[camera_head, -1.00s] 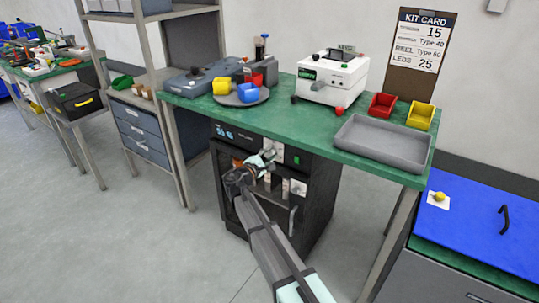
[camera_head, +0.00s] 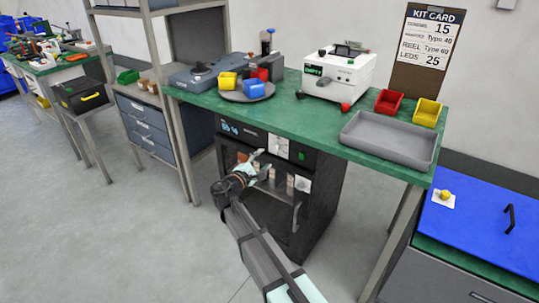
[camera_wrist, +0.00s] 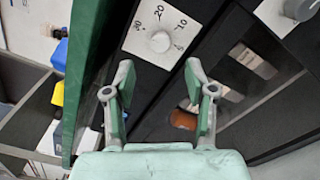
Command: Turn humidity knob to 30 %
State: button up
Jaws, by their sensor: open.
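The humidity dial is most likely the white plate (camera_wrist: 139,43) in the wrist view, with a round pale knob (camera_wrist: 160,42) and the figures 10, 20 and 30 around it. Where the knob points is too small to tell. In the head view a white plate (camera_head: 278,145) shows on the upper front of the black cabinet (camera_head: 318,212). My gripper (camera_wrist: 158,92) is open and empty. Its two fingers are apart from the knob, which lies beyond the gap between them. In the head view my gripper (camera_head: 263,164) is in front of the cabinet, just below the plate.
A second white plate (camera_wrist: 268,14) with a knob is cut off at the wrist view's top right. The cabinet stands under a green bench (camera_head: 290,113) carrying a grey tray (camera_head: 388,143), bins and a white machine (camera_head: 338,75). Shelving (camera_head: 182,110) stands at left. Floor in front is open.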

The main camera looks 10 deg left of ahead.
jog(key=v, duration=0.3)
jog(key=shift+s+a, duration=0.15)
jog(key=shift+s, duration=0.1)
